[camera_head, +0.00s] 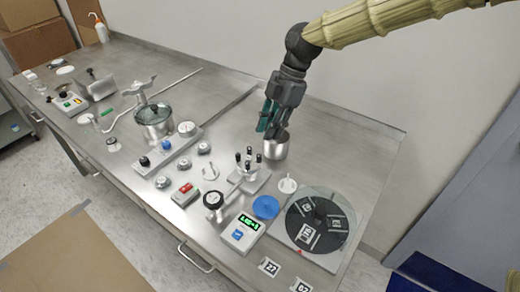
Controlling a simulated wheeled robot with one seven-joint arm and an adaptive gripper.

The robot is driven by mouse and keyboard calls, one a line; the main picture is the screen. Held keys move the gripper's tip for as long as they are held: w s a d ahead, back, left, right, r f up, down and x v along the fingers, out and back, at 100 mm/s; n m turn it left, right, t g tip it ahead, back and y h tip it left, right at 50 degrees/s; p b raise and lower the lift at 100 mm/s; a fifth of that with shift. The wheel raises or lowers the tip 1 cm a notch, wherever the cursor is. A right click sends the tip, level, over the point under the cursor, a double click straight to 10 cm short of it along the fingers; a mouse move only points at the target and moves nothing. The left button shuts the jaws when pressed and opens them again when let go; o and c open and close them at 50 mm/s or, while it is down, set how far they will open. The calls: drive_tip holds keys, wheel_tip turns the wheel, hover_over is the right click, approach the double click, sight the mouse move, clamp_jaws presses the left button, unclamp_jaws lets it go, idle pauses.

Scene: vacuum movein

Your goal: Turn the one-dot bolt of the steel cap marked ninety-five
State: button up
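No steel cap with a readable ninety-five, and no bolt dot, can be made out in the head view. Several small round steel pieces stand on the bench, including one at the front (163,182), one behind it (183,163) and one farther right (203,148); their markings are too small to read. My gripper (270,128) hangs over the back right of the bench with its teal fingers pointing down. A plain steel cylinder (276,149) shows just below and right of the fingertips. I cannot tell whether the fingers touch it or how far apart they are.
A dark disc (334,238) with labelled cards lies at right, beside a blue round piece (266,207). A green-lit display box (243,232) and a fixture with black knobs (248,178) stand mid-bench. A glass-lidded pot (154,122) stands left. Numbered tags (269,267) lie at the front.

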sight(259, 155)
drive_tip(key=p+x, duration=0.1)
drive_tip(key=x, duration=0.7)
drive_tip(key=shift+r, duration=0.1)
clamp_jaws()
